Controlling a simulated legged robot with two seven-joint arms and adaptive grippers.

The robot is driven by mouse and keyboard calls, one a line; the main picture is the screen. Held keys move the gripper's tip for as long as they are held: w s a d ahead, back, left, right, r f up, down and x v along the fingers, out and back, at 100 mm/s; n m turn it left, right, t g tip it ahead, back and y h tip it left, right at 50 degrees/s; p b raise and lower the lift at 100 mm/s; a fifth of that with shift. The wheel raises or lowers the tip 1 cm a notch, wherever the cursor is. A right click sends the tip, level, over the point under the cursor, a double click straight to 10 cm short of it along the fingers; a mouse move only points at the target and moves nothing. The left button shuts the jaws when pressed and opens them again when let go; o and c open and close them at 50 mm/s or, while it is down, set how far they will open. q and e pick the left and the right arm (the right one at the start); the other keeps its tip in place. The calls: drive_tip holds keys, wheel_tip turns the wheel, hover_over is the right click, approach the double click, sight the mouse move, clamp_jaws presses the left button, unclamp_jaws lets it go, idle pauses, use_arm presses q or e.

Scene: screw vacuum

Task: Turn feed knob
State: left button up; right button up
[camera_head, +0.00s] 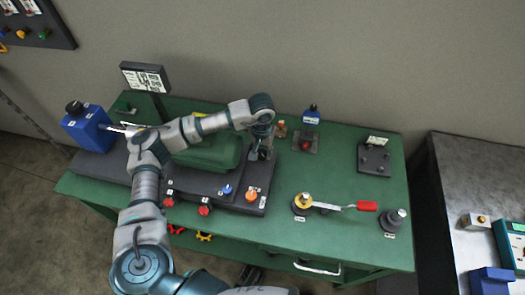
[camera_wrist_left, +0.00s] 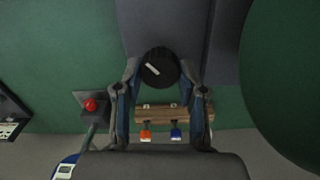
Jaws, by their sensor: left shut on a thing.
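The black round knob (camera_wrist_left: 160,68) with a white pointer mark sits between the fingertips of my left gripper (camera_wrist_left: 159,72) in the wrist view. The fingers are shut on its two sides. In the head view my left gripper (camera_head: 262,152) points down at the right end of the dark machine base (camera_head: 205,183), and it hides most of the knob there. The white mark is tilted, running down to the right in the wrist view. My right gripper is not in view.
The green bench (camera_head: 340,240) carries a lever with a red handle (camera_head: 367,206) on the right. Blue (camera_head: 227,190) and orange (camera_head: 251,196) knobs stand at the base's front. A blue-topped device (camera_head: 311,116) stands behind. A blue box (camera_head: 87,128) is at the left.

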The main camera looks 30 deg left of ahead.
sight(261, 153)
use_arm(q)
drive_tip(key=shift+m, duration=0.3)
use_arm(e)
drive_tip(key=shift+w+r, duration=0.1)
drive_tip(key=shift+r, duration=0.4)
use_arm(q)
drive_tip(key=o, duration=1.1)
drive_tip(key=shift+s, duration=0.15)
drive_tip(key=shift+o, duration=0.2)
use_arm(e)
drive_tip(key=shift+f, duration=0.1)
use_arm(q)
drive_tip(key=shift+r, duration=0.25)
wheel_tip(261, 153, up, 12)
drive_tip(key=shift+f, duration=0.25)
drive_tip(key=shift+a, duration=0.1)
